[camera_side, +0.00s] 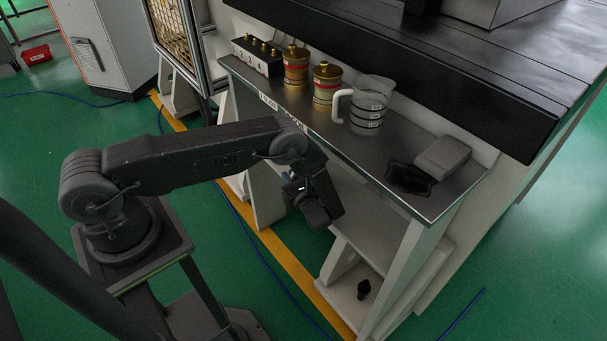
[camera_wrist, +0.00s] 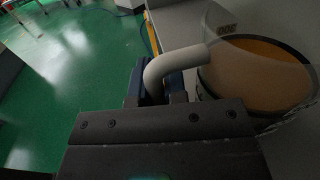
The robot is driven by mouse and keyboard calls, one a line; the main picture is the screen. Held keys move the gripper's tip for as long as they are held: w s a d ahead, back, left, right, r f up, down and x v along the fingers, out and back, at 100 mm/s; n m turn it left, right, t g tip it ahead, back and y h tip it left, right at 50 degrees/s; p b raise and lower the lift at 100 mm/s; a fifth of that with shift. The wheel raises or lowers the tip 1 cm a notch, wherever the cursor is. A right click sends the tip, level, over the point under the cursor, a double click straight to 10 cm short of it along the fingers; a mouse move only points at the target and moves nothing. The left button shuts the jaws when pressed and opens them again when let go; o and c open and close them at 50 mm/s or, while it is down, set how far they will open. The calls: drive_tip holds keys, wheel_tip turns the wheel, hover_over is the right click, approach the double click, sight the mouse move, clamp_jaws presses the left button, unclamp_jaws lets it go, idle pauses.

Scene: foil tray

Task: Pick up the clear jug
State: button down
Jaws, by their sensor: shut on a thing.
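The clear jug (camera_side: 368,106) stands upright on the dark metal shelf top, with dark bands and small labels around it and a thick white handle (camera_side: 340,106) on its left. In the wrist view the jug (camera_wrist: 256,76) fills the right side, and an orange-brown area shows inside its rim. My gripper (camera_wrist: 153,88) is shut on the handle, its blue-grey fingers on both sides of it. In the side view my wrist is in front of the shelf edge, and I cannot make out the fingertips there. Whether the jug's base is off the shelf is unclear.
Two amber canisters with brass lids, the nearer one (camera_side: 327,86) and the farther one (camera_side: 296,66), stand left of the jug. A numbered block (camera_side: 257,56) is beyond them.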

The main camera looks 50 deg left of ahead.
drive_tip(key=shift+r, duration=0.15)
drive_tip(key=s+a+r, duration=0.7)
drive_tip(key=a+r, duration=0.1)
drive_tip(key=r, duration=0.2)
drive_tip(key=shift+s+a+r, duration=0.35)
drive_tip(key=shift+a+r, duration=0.05)
idle(0.8)
